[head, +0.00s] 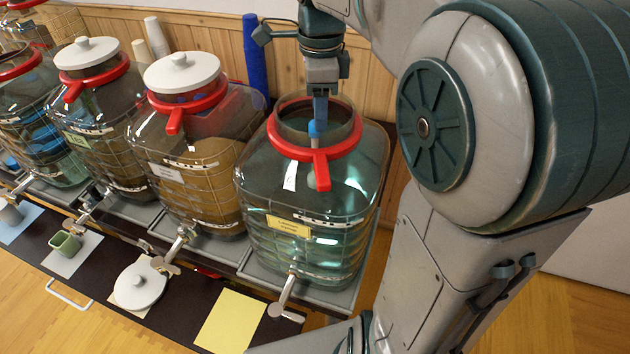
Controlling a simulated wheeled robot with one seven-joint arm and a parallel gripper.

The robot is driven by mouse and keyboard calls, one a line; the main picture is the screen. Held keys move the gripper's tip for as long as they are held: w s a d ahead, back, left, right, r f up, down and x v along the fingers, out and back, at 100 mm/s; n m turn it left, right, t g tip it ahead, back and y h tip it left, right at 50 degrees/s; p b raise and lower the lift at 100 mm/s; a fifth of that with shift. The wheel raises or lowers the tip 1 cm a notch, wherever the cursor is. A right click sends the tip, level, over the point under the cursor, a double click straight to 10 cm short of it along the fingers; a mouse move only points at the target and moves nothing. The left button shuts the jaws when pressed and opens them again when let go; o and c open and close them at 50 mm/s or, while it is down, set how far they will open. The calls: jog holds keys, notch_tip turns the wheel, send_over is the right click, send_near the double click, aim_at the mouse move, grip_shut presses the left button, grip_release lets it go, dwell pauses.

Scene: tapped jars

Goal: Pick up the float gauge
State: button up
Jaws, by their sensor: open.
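The nearest jar (300,240) is lidless, with greenish clear liquid, a red collar (318,150) around its neck and a yellow label. A small bright blue piece (316,129), which looks like the top of the float gauge, shows in the jar's mouth; its lower part is hard to make out through the glass. My gripper (320,112) points straight down over this mouth, its fingertips at the blue piece. The jaws are open, but the view is edge-on, so I cannot tell whether the piece is between them.
Several tapped jars stand in a row to the left; two have white lids (181,72). A loose white lid (140,287), a yellow sheet (230,320) and a green cup (65,245) are in front. A blue cup stack (255,60) stands behind. My arm covers the right side.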

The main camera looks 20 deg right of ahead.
jog(key=shift+a+f, duration=0.25)
jog(key=shift+f, duration=1.15)
jog(key=shift+a+f, duration=0.2)
jog(key=shift+f, duration=1.15)
grip_shut()
